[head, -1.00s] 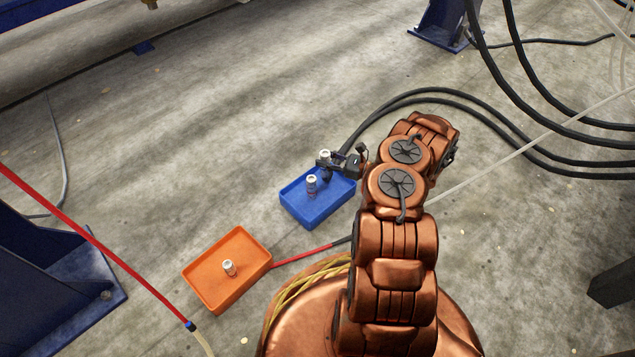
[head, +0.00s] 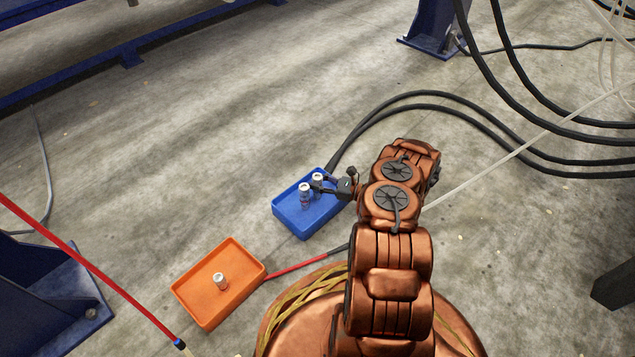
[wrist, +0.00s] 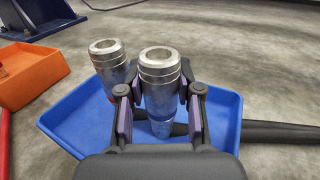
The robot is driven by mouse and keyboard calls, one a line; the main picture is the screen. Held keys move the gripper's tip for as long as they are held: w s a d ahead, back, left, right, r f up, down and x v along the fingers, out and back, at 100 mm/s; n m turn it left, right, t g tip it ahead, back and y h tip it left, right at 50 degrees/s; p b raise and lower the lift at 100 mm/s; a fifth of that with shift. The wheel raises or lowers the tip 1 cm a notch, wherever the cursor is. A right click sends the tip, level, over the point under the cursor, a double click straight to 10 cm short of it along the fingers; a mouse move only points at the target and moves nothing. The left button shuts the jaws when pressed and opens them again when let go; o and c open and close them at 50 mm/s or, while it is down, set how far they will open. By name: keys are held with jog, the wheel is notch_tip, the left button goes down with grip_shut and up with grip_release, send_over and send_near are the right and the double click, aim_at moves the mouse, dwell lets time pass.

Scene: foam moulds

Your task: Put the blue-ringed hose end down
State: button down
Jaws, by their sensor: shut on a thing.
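My gripper (wrist: 160,112) is shut on a silver metal hose end (wrist: 160,75), which also shows in the head view (head: 318,178). It holds it about upright over the blue tray (wrist: 75,128), near the tray's back. No blue ring shows on the part I see. I cannot tell whether its lower end touches the tray floor. A second silver hose end (wrist: 107,62) stands in the blue tray (head: 301,227) close beside the held one, with a little red low on it. A black hose (wrist: 275,133) runs off to the right from behind my gripper.
An orange tray (head: 190,290) with one silver hose end (head: 219,281) lies nearer and to the left. A red hose (head: 300,264) lies beside it. Thick black hoses (head: 440,100) curve right on the floor.

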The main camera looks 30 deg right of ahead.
jog(key=c, duration=1.1)
grip_release()
jog(key=shift+o, duration=0.2)
